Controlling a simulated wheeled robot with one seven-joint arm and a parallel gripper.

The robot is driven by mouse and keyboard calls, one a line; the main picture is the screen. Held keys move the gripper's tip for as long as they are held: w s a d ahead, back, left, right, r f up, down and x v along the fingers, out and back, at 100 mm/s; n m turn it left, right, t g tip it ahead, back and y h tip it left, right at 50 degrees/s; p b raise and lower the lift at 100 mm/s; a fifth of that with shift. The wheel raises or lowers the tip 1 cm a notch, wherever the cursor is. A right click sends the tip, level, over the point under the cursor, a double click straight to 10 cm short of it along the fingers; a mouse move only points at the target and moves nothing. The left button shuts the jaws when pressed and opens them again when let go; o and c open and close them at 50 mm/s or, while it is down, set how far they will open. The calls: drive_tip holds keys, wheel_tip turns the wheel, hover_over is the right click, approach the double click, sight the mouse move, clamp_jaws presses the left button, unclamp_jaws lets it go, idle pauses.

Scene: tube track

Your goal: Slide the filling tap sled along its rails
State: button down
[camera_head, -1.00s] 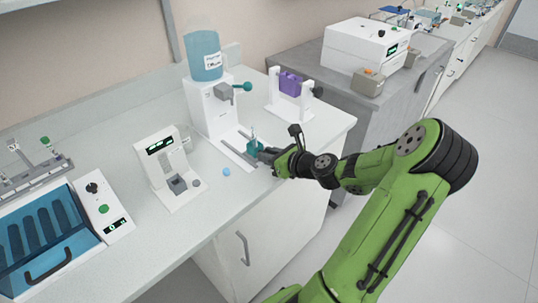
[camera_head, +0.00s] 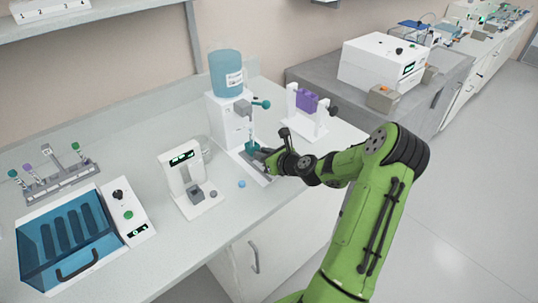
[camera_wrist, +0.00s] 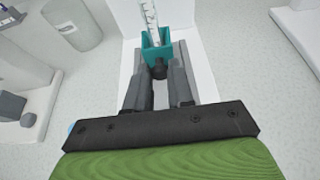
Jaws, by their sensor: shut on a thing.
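The filling tap station (camera_head: 229,122) is a white stand with a blue bottle (camera_head: 226,75) on top and a teal tap handle (camera_head: 261,104). Its teal sled (camera_head: 252,147) sits on grey rails at the foot of the stand, close under the tap. The sled (camera_wrist: 150,55) carries an upright clear tube (camera_wrist: 150,22) with marks on it. A dark round knob (camera_wrist: 158,70) faces my gripper. My gripper (camera_wrist: 159,77) is shut on this knob, one finger on each side. In the head view my gripper (camera_head: 268,156) reaches in from the right and hides part of the rails.
A white device with a display (camera_head: 184,185) and a small blue cap (camera_head: 241,184) lie left of the rails. A stand with a purple block (camera_head: 307,102) is behind right. A blue-lidded box (camera_head: 70,235) and a tube rack (camera_head: 50,180) are far left. The counter's front edge is near my arm.

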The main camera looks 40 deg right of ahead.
drive_tip(key=shift+w+r, duration=0.1)
drive_tip(key=shift+r, duration=0.05)
drive_tip(key=c, duration=1.3)
unclamp_jaws()
drive_tip(key=o, duration=0.3)
drive_tip(key=shift+w, duration=0.15)
drive_tip(key=p+v, duration=0.2)
drive_tip(key=v, duration=1.3)
drive_tip(key=shift+s, duration=0.45)
